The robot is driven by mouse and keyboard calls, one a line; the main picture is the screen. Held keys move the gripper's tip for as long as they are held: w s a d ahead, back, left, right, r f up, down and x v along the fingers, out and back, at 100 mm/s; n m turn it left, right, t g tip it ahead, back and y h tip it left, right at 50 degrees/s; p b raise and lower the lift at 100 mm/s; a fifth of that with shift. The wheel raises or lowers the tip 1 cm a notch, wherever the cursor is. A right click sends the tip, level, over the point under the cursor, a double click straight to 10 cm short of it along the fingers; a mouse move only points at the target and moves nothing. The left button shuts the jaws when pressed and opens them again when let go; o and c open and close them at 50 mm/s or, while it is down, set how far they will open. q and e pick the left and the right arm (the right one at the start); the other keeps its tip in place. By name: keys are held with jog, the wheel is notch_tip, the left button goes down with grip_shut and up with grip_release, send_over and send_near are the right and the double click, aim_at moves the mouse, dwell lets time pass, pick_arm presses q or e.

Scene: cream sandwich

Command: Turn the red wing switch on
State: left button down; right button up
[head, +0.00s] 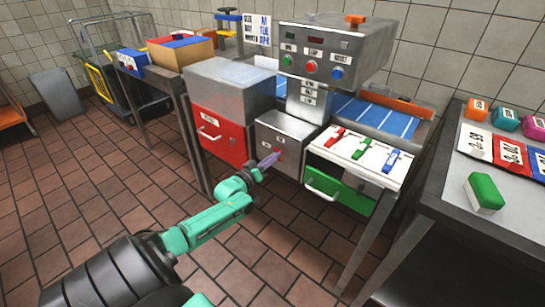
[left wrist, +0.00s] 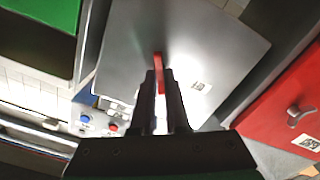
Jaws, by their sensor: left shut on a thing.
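The red wing switch (head: 279,152) sits on the front of a small grey metal box (head: 305,126), and my gripper partly hides it in the head view. In the left wrist view the red wing (left wrist: 159,72) stands out from the flat grey face between the two dark fingers. My left gripper (head: 269,160) reaches the box front from the lower left and is shut on the wing; it also shows in the left wrist view (left wrist: 162,88). My right gripper is not in view.
Left of the box is a cabinet with a red door (head: 219,135). To the right, a white panel (head: 340,152) bears red, green and blue levers above a green drawer (head: 338,189). A control head (head: 333,45) with buttons stands above. Tiled floor lies open in front.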

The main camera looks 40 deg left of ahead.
pick_arm(q)
jog(key=m, duration=0.6)
jog(key=shift+f+p, duration=0.1)
jog(key=shift+p, duration=0.2)
dwell(0.4)
jog(key=c, duration=0.9)
grip_release()
jog(key=shift+s, duration=0.1)
jog(key=s+p, duration=0.2)
jog(key=s, duration=1.2)
jog(key=shift+s+d, duration=0.15)
jog(key=shift+s, duration=0.05)
